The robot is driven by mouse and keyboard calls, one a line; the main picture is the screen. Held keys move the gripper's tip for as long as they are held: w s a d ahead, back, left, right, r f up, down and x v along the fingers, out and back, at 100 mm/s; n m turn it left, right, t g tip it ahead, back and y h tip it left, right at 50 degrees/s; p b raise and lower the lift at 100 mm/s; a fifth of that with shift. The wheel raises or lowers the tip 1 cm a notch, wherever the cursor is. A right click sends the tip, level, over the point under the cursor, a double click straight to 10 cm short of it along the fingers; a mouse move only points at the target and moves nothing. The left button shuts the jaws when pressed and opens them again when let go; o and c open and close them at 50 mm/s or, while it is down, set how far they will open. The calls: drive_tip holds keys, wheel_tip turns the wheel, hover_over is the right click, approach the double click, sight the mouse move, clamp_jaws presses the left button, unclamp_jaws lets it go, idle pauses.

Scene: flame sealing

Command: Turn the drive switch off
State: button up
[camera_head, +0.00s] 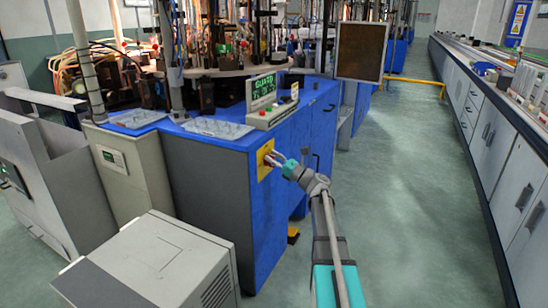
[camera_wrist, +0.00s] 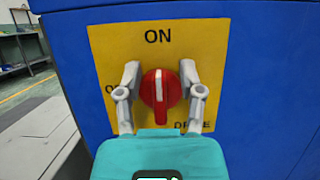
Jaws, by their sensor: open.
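The drive switch (camera_wrist: 161,89) is a round red knob with a white bar across its face. It sits on a yellow plate (camera_wrist: 157,45) marked "ON" at the top and "DRIVE" at the lower right. Its white bar stands upright, towards "ON". My gripper (camera_wrist: 160,72) is open, with one finger on each side of the knob and a small gap to it. In the head view, my gripper (camera_head: 277,159) is at the yellow plate (camera_head: 264,158) on the side of the blue cabinet and hides the knob. The lettering at the plate's left is partly hidden by a finger.
The blue cabinet (camera_head: 215,200) carries a control box (camera_head: 272,112) with a green "GUARD" display and buttons above the switch. A white box-shaped unit (camera_head: 155,265) stands at the lower left. A hanging dark panel (camera_head: 360,52) is at the upper right. The aisle floor (camera_head: 410,190) is clear.

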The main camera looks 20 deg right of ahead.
drive_tip(key=shift+s, duration=0.1)
clamp_jaws()
drive_tip(key=shift+d, duration=0.2)
drive_tip(key=shift+a, duration=0.2)
